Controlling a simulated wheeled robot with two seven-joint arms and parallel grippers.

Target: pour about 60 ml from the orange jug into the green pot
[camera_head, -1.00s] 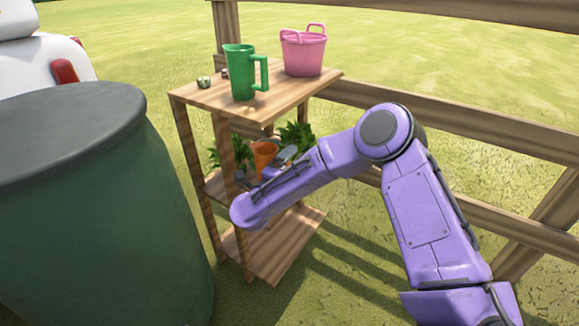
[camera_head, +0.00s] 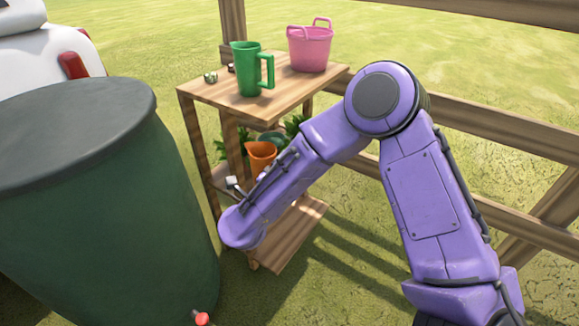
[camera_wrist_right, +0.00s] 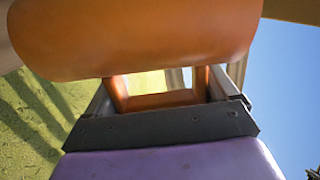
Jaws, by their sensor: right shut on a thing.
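The orange jug (camera_head: 261,161) is at the middle shelf's height in the head view, partly hidden by my right forearm. It also fills the top of the right wrist view (camera_wrist_right: 135,35). My right gripper (camera_wrist_right: 160,88) is shut on the jug's orange handle, which shows between its fingers. In the head view my forearm hides most of this gripper. Behind the jug a green pot's rim (camera_head: 271,136) shows among green leaves; the rest is hidden. I cannot tell whether liquid is in the jug. My left gripper is not in view.
A green jug (camera_head: 249,72), a pink bucket (camera_head: 311,52) and small items stand on the shelf's top board (camera_head: 205,92). A large green barrel (camera_head: 110,220) stands close on the left. A wooden fence (camera_head: 480,115) runs behind. The lower shelf looks clear.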

